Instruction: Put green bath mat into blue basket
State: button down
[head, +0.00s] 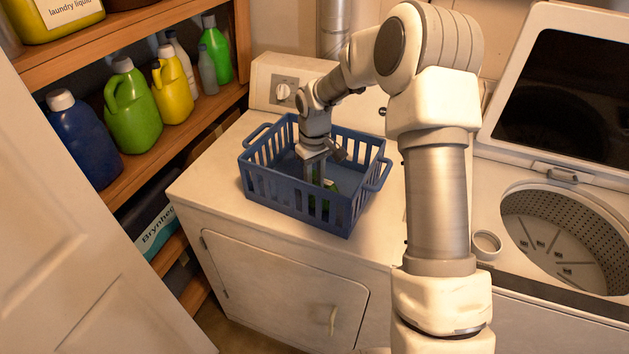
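The blue basket (345,213) stands upright on top of the white dryer. It has slatted walls and a handle on each of two opposite sides. My gripper (318,178) points down inside the basket, near its front right part. A small piece of green (332,186) shows beside and under the fingertips, inside the basket; it looks like part of the green bath mat. Most of it is hidden by the basket wall and my gripper. I cannot tell whether the fingers are closed on it.
The dryer top (215,190) is clear around the basket. An open top-loading washer (560,235) stands at the right with its lid (575,85) up. Shelves at the left hold several bottles, such as a green one (130,108). A white door (75,230) fills the lower left.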

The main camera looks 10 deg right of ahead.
jog(key=shift+f, duration=0.15)
jog(key=c, duration=0.7)
grip_release()
jog(key=shift+o, duration=0.2)
